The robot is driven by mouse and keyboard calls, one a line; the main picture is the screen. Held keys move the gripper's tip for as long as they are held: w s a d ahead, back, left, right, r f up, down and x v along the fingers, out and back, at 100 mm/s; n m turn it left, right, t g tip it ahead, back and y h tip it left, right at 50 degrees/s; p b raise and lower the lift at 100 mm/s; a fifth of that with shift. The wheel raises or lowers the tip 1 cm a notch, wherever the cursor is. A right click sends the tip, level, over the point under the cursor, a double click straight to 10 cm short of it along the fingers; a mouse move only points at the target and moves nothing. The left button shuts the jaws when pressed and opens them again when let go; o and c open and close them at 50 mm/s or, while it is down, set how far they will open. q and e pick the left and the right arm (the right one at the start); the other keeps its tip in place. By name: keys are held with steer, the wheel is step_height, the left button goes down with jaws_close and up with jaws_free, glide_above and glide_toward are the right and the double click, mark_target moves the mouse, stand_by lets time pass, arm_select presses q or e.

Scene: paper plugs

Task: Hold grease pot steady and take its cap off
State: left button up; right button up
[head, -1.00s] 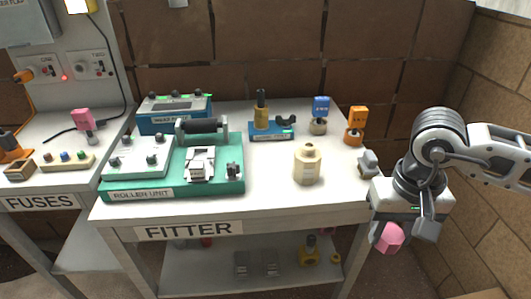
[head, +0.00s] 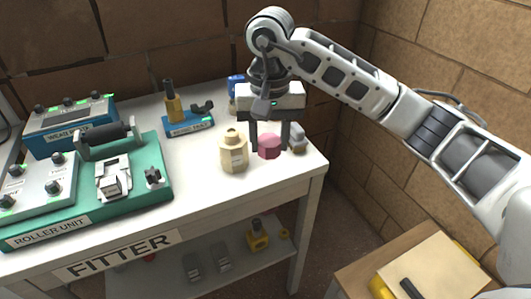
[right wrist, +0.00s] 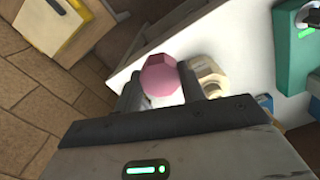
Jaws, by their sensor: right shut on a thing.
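A cream pot (head: 233,155) with a narrower round top stands upright near the table's front right; its label is too small to read. It looks like the grease pot, with its top on. My right gripper (head: 269,140) points down just right of the pot, shut on a pink faceted block (head: 269,147). The block also shows between the fingers in the right wrist view (right wrist: 160,76), with the cream pot (right wrist: 208,74) partly hidden behind a finger. I cannot tell whether the block touches the table. My left gripper is not in view.
The green roller unit (head: 150,190) fills the table's left side. A blue stand (head: 190,125) with a yellow-brown bottle is behind the pot. A small grey object (head: 297,138) sits right of my gripper. The white tabletop (head: 190,185) is clear before the pot.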

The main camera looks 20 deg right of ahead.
glide_above(269, 167)
steer(key=f, duration=0.5)
steer(key=shift+s+a+f+p, duration=0.15)
steer(key=shift+s+f+p, duration=0.05)
steer(key=shift+f+p, duration=0.1)
step_height(269, 167, down, 3)
steer(key=shift+w+r+p, duration=0.1)
steer(key=shift+w+p, duration=0.05)
steer(key=shift+p, duration=0.35)
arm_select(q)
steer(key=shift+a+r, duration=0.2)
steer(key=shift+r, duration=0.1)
arm_select(e)
steer(key=shift+f, duration=0.35)
steer(key=shift+f, duration=0.2)
steer(key=o, duration=0.7)
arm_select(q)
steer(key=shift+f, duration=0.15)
arm_select(e)
steer(key=shift+o, duration=0.6)
